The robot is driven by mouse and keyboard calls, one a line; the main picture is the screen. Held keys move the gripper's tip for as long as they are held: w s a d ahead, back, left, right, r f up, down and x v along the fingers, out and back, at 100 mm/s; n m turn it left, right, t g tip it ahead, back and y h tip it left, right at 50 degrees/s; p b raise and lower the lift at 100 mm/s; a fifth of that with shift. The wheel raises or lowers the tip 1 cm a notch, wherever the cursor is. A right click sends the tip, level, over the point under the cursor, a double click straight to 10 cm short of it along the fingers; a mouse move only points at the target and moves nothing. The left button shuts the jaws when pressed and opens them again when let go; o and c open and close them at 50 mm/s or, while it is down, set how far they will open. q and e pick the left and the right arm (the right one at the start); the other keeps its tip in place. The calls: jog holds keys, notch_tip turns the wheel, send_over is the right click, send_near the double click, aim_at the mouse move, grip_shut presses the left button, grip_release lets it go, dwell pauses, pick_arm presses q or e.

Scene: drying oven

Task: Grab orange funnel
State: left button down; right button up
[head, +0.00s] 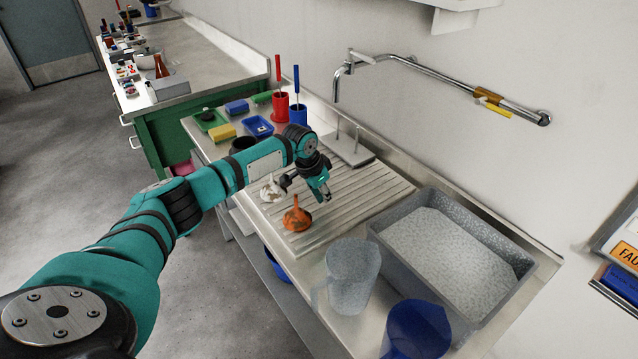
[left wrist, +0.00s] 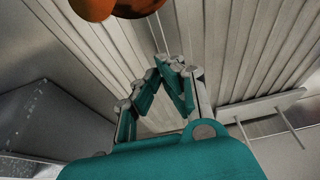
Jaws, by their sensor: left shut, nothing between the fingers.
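The orange funnel (head: 297,217) stands on the ribbed drainboard (head: 350,200) in the head view. It also shows cut off at the top edge of the left wrist view (left wrist: 118,6). My left gripper (head: 324,196) hangs over the drainboard, a little to the right of and beyond the funnel, apart from it. In the left wrist view its fingertips (left wrist: 172,65) are together with nothing between them. A white funnel (head: 272,188) stands just behind the orange one, partly near my wrist. My right gripper is not in view.
A grey sink basin (head: 405,262) lies to the right, with a clear jug (head: 352,275) and a blue jug (head: 415,330) in front. A peg stand (head: 348,150) is behind the drainboard. Red (head: 281,106) and blue (head: 298,114) brush cups stand farther back. A tap spout (head: 337,88) overhangs the counter.

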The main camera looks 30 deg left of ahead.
aim_at(295, 211)
pick_arm(q)
jog(key=shift+w+f, duration=0.1)
jog(key=shift+f, duration=0.5)
jog(key=s+p, duration=0.1)
jog(key=s+a+p, duration=0.1)
jog(key=s, duration=0.1)
jog(key=shift+a+r, duration=0.15)
jog(key=shift+r, duration=0.05)
jog(key=shift+s+a, duration=0.1)
jog(key=shift+s, duration=0.15)
jog(key=shift+f, duration=0.15)
jog(key=s+p, duration=0.1)
jog(key=s+a+p, duration=0.1)
jog(key=s+p, duration=0.1)
jog(key=s+a+p, duration=0.1)
jog(key=s+p, duration=0.1)
jog(key=shift+s+a+r, duration=0.1)
jog(key=shift+s+r, duration=0.1)
jog(key=shift+s, duration=0.05)
jog(key=shift+s+f, duration=0.1)
jog(key=shift+f, duration=0.05)
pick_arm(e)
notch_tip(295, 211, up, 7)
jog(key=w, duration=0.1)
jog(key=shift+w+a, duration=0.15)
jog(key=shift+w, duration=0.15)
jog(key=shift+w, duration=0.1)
